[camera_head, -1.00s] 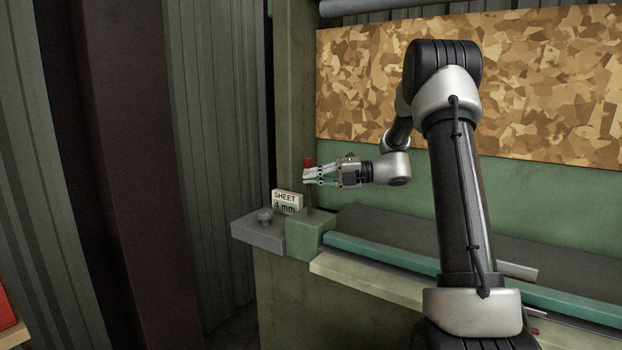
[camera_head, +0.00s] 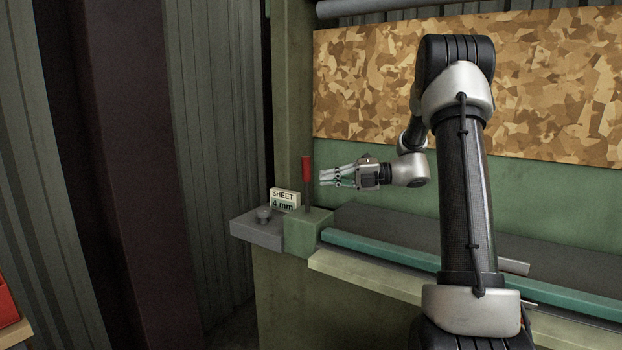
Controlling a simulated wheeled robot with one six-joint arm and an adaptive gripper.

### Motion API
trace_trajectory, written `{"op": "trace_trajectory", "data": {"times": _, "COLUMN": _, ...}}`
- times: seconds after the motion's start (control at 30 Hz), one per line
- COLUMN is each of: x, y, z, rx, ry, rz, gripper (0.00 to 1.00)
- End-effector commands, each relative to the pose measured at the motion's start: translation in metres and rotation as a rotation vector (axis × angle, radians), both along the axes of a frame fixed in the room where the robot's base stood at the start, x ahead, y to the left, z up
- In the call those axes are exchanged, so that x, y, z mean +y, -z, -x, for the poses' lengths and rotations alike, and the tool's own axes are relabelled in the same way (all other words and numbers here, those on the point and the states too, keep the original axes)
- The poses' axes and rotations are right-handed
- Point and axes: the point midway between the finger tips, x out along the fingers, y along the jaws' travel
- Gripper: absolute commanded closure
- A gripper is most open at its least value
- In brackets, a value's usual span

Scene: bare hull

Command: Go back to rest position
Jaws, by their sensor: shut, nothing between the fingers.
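My gripper (camera_head: 325,177) is shut and empty, with its fingers pointing left. It is in the air in front of the green back panel of the machine. Just left of the fingertips stands an upright lever (camera_head: 307,176) with a red handle and a thin dark rod, rising from a green block (camera_head: 308,236). A small gap shows between the fingertips and the lever. My arm rises at the right of the picture and bends back down to the gripper.
A sign (camera_head: 284,199) reading "SHEET 4 mm" stands left of the lever, behind a grey ledge with a round knob (camera_head: 264,214). A teal bar (camera_head: 390,251) runs along the bench front. A patterned brown board (camera_head: 540,85) hangs behind. A red box (camera_head: 7,302) is at lower left.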

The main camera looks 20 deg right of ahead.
Motion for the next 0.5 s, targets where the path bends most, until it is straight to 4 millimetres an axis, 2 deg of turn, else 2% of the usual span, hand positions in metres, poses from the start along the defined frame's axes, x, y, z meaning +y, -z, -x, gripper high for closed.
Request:
{"op": "trace_trajectory", "data": {"times": 0.1, "x": -0.019, "y": 0.000, "z": 0.008, "rx": 0.001, "ry": 0.002, "rz": 0.000, "gripper": 1.00}}
{"op": "trace_trajectory", "data": {"times": 0.2, "x": -0.027, "y": 0.000, "z": 0.011, "rx": 0.001, "ry": 0.001, "rz": 0.000, "gripper": 1.00}}
{"op": "trace_trajectory", "data": {"times": 0.4, "x": -0.031, "y": 0.000, "z": 0.014, "rx": -0.003, "ry": -0.001, "rz": 0.001, "gripper": 1.00}}
{"op": "trace_trajectory", "data": {"times": 0.5, "x": -0.031, "y": 0.000, "z": 0.013, "rx": -0.064, "ry": -0.005, "rz": 0.030, "gripper": 1.00}}
